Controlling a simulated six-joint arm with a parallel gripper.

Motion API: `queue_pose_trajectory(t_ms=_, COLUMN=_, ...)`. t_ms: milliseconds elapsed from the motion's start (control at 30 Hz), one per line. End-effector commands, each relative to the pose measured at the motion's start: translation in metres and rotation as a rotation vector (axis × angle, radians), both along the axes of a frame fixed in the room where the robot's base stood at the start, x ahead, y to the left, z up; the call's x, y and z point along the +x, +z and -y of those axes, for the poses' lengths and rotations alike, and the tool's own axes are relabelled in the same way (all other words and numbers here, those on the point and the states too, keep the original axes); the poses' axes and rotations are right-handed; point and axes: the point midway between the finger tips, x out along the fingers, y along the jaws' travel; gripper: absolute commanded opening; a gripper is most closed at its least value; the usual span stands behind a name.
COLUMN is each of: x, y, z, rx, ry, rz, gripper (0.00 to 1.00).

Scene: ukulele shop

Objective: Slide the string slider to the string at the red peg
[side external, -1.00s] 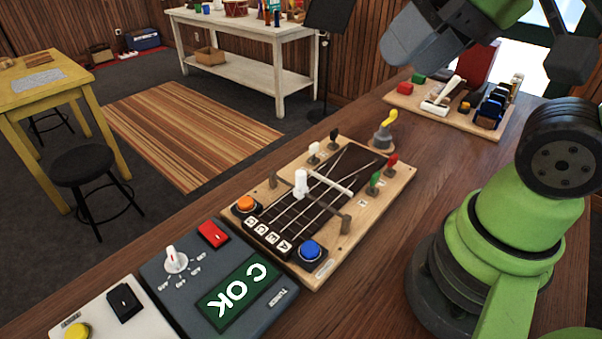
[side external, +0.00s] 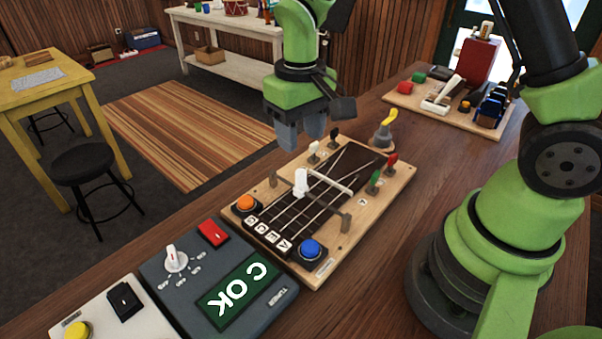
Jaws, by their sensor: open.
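The string slider (side external: 301,183) is a white upright knob on a rail that crosses the strings of a dark fretboard on a wooden board (side external: 355,238). The red peg (side external: 391,160) stands at the board's right edge, beside a green peg (side external: 374,181). A white peg (side external: 314,153) and a black peg (side external: 334,138) stand at the far left edge. My gripper (side external: 302,145) is open and empty, pointing down above the far left side of the board, behind and above the slider. It looks apart from the slider.
An orange button (side external: 246,203) and a blue button (side external: 311,250) sit at the board's near end. A grey tuner box (side external: 185,265) reading "C OK" is in front. A yellow-topped lever (side external: 385,130) stands behind the board. Bare tabletop (side external: 425,190) lies to the right.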

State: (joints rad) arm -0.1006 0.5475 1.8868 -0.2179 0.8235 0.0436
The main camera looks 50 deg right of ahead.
Motion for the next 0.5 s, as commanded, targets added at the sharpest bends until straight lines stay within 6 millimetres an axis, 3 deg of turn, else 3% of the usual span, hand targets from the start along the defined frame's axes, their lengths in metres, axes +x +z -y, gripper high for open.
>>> queue_pose_trajectory(t_ms=300, x=-0.002, y=-0.058, z=0.0, rx=0.001, ry=-0.001, rz=-0.007, gripper=0.46)
queue_pose_trajectory(t_ms=500, x=-0.001, y=-0.083, z=0.0, rx=0.002, ry=-0.002, rz=-0.004, gripper=0.46)
